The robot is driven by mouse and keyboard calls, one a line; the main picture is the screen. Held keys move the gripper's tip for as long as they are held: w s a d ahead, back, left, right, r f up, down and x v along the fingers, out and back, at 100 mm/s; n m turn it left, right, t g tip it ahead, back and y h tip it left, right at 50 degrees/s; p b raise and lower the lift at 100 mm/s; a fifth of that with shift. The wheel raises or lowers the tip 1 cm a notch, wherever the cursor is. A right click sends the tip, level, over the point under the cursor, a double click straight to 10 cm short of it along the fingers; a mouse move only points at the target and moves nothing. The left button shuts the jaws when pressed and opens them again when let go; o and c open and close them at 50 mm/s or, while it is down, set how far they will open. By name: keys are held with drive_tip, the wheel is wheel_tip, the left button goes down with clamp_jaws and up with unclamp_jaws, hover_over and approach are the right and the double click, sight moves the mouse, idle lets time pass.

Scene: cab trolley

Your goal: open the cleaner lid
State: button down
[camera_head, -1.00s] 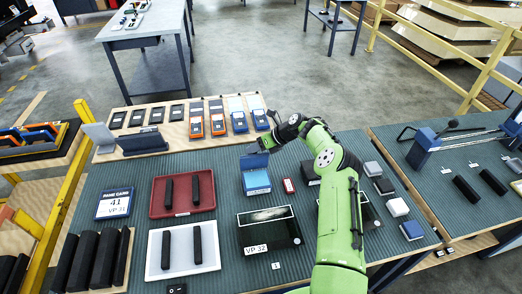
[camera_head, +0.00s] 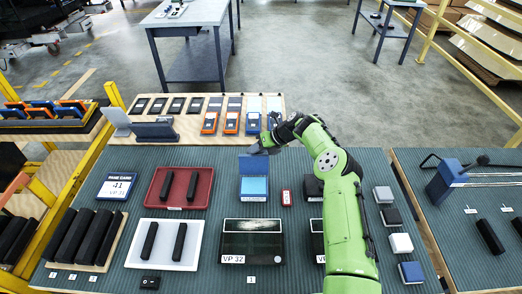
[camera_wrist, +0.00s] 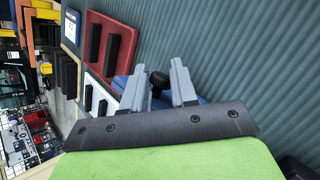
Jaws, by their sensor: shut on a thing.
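The cleaner (camera_head: 254,188) is a small bright-blue box on the ribbed grey-green table mat. Its blue-grey lid (camera_head: 253,166) stands raised at the back edge of the box. My gripper (camera_head: 262,148) is at the top of the raised lid and is shut on it. In the wrist view my gripper's two grey fingers (camera_wrist: 157,88) stand a little apart, with a dark rounded piece (camera_wrist: 158,79) between them. Blue parts show behind the fingers there. The exact contact is hard to see.
A red-and-white box (camera_head: 286,197) stands close right of the cleaner. A black bin (camera_head: 252,253) lies in front, a red tray (camera_head: 154,201) to the left. A wooden board (camera_head: 183,127) with several handheld devices lies behind. Small blocks (camera_head: 401,243) line the right edge.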

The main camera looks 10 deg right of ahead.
drive_tip(key=shift+d+f, duration=0.35)
drive_tip(key=shift+f, duration=0.05)
drive_tip(key=c, duration=1.3)
unclamp_jaws()
drive_tip(key=shift+c, duration=0.2)
drive_tip(key=o, duration=0.4)
drive_tip(key=shift+w+d+f, duration=0.1)
drive_tip(key=shift+a, duration=0.2)
drive_tip(key=v, duration=1.6)
drive_tip(key=shift+r+p, duration=0.25)
drive_tip(key=shift+p, duration=0.05)
drive_tip(key=shift+w+a, duration=0.1)
drive_tip(key=shift+a, duration=0.1)
